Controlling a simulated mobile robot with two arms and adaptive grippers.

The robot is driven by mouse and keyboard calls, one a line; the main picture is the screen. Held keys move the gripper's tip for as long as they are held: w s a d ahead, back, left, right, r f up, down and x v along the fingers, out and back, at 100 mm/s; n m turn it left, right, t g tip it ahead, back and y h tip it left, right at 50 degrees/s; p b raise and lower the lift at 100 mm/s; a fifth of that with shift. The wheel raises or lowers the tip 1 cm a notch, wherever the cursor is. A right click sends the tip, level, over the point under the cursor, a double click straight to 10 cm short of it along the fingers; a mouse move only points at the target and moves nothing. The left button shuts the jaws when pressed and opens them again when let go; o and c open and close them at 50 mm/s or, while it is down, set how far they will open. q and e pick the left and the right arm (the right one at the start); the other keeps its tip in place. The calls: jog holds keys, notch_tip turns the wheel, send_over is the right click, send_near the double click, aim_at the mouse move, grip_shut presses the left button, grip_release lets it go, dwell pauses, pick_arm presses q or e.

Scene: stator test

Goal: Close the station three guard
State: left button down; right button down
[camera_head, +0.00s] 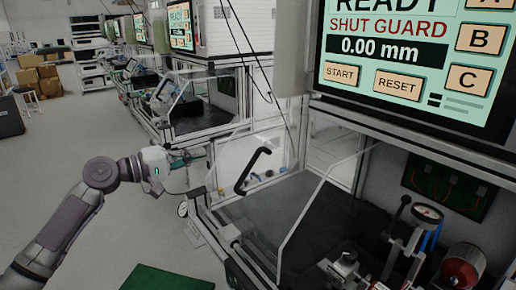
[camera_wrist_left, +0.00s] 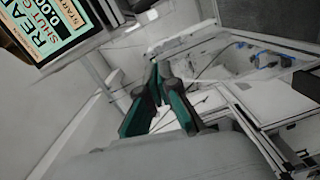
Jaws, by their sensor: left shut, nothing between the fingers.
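The near station's guard is a clear panel in a metal frame (camera_head: 318,205), with a black bar handle (camera_head: 252,172). The guard appears to stand open, with the dark station bed (camera_head: 345,222) exposed behind it. My left gripper (camera_head: 203,156) is to the left of the handle, apart from it, outside the station frame. Its green-sided fingers (camera_wrist_left: 161,72) show in the left wrist view, shut with nothing between them. The station screen (camera_head: 400,55) reads READY, SHUT GUARD and 0.00 mm; it also shows in the left wrist view (camera_wrist_left: 62,28). My right gripper is out of view.
A dial gauge (camera_head: 428,213), a red cylindrical part (camera_head: 463,268) and a metal fixture (camera_head: 345,268) sit inside the station. More stations (camera_head: 195,105) line the aisle behind. A green mat (camera_head: 165,279) lies on the floor.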

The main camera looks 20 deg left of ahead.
pick_arm(q)
jog(key=shift+h, duration=0.3)
jog(key=w+d+p, duration=0.1)
jog(key=d, duration=0.2)
jog(key=w+d+p, duration=0.2)
jog(key=d, duration=0.1)
jog(key=w+d+p, duration=0.2)
jog(key=d, duration=0.2)
jog(key=shift+w+r, duration=0.2)
jog(key=shift+r, duration=0.05)
jog(key=shift+s+d, duration=0.35)
jog(key=shift+w+f, duration=0.1)
jog(key=shift+f, duration=0.1)
